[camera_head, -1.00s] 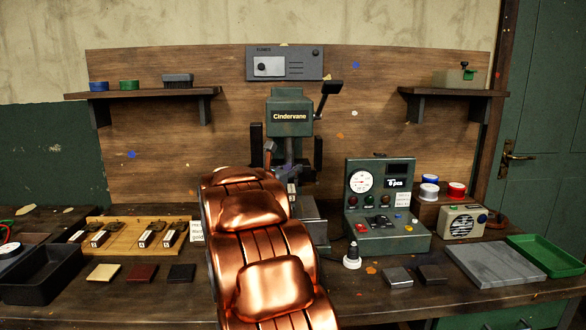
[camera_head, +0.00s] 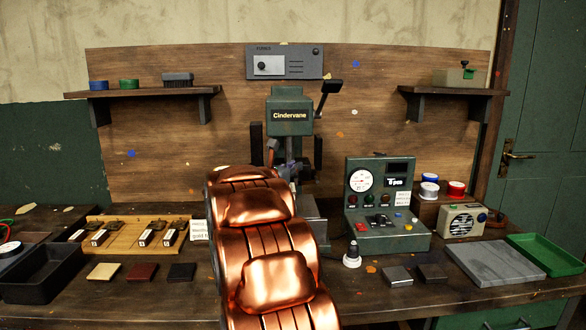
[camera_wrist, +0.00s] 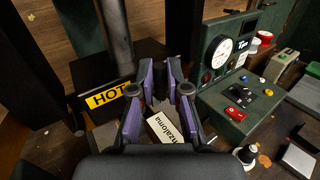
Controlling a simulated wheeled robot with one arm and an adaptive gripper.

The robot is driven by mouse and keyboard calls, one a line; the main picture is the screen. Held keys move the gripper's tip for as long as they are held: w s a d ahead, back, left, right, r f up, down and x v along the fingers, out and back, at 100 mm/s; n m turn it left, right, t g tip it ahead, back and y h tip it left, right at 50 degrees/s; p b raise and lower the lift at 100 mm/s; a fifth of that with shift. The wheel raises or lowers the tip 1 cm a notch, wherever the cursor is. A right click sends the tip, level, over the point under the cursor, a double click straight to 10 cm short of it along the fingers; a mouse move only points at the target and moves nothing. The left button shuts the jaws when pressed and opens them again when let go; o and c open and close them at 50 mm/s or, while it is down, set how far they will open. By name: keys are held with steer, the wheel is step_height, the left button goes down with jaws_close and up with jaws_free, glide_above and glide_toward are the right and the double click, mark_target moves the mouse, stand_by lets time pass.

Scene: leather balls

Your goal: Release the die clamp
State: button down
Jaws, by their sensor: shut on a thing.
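The green Cindervane press (camera_head: 289,103) stands at the back centre, with a black-knobbed lever (camera_head: 325,97) at its upper right. My copper arm covers much of its lower part in the head view. In the wrist view my gripper (camera_wrist: 161,88) has its purple-sided fingers close together around a small dark piece (camera_wrist: 160,102), beside the press base. A pale block lettered "nzaloma" (camera_wrist: 168,132) lies between the fingers, nearer the palm; I cannot tell whether it is joined to the dark piece. I cannot make out the die clamp clearly.
A yellow HOT label (camera_wrist: 107,97) marks the dark press part left of my gripper. The green control box (camera_head: 387,210) stands close on the right. A wooden rack (camera_head: 120,232) with several labelled dies is at left. A small white-and-black bottle-like item (camera_head: 352,256) stands in front.

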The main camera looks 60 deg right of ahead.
steer(key=m+y+p, duration=0.1)
steer(key=m+p, duration=0.1)
steer(key=s+d+m+t+y+p, duration=0.1)
steer(key=m+y+p, duration=0.1)
steer(key=s+d+m+y+p, duration=0.1)
steer(key=m+y+p, duration=0.1)
steer(key=shift+s+r, duration=0.1)
steer(key=shift+s, duration=0.15)
steer(key=shift+s+d+f+m+t+y+p, duration=0.2)
steer(key=shift+m+t+y+p, duration=0.15)
steer(key=shift+m+p, duration=0.25)
steer(key=shift+s+d+f+m+t+y+p, duration=0.15)
steer(key=shift+m+t+y+p, duration=0.2)
steer(key=shift+p, duration=0.3)
steer(key=m+p, duration=0.1)
steer(key=m+t+y+p, duration=0.1)
steer(key=p, duration=0.1)
steer(key=shift+s+d+f+t+y, duration=0.1)
steer(key=shift+s+f+t+y, duration=0.15)
steer(key=shift+f+t+y, duration=0.1)
steer(key=shift+s+d+f+m+t+y+p, duration=0.1)
steer(key=shift+f+m+t+y+p, duration=0.55)
steer(key=shift+p, duration=1.15)
steer(key=shift+f, duration=0.15)
steer(key=c, duration=1.4)
jaws_free()
